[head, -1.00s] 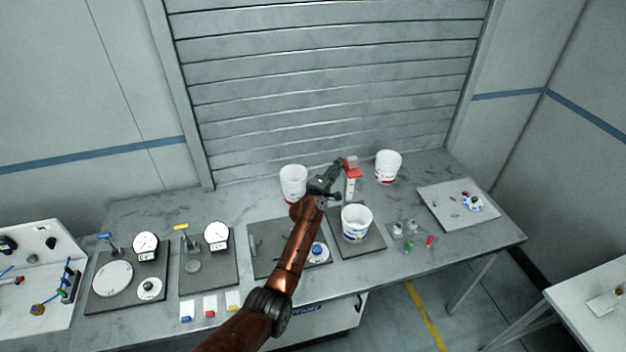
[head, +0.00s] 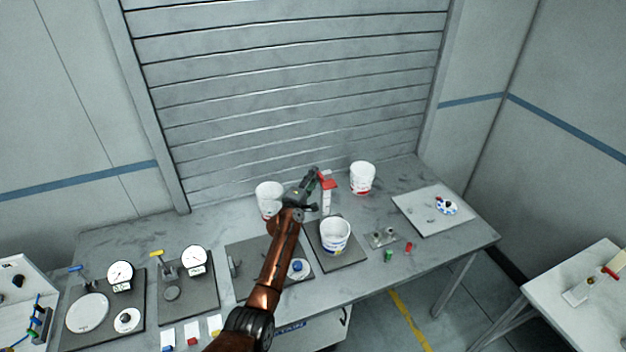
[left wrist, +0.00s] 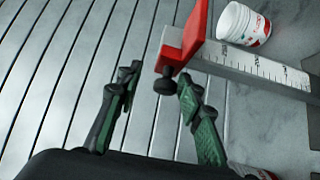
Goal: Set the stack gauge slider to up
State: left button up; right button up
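The stack gauge is an upright white scale post (head: 326,203) at the back of the bench, with a red slider (head: 328,184) on its upper part. In the left wrist view the red slider (left wrist: 197,35) sits near the left end of the graduated post (left wrist: 255,68). A black knob (left wrist: 164,86) sticks out from the slider. My left gripper (head: 314,175) is just left of the slider. In the left wrist view my left gripper (left wrist: 156,80) is open, with the knob appearing between its fingertips. I cannot tell whether a finger touches it. My right gripper is out of view.
White buckets stand left (head: 268,190) and right (head: 362,178) of the gauge, and another bucket (head: 335,236) stands in front of it. Dial stations (head: 195,262) line the left side. A ribbed shutter (head: 290,90) rises behind. The bench's right side holds a light board (head: 425,215).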

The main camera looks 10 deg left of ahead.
pick_arm(q)
jog(key=shift+s+f, duration=0.15)
jog(key=shift+s, duration=0.3)
jog(key=v, duration=1.1)
jog(key=shift+a, duration=0.2)
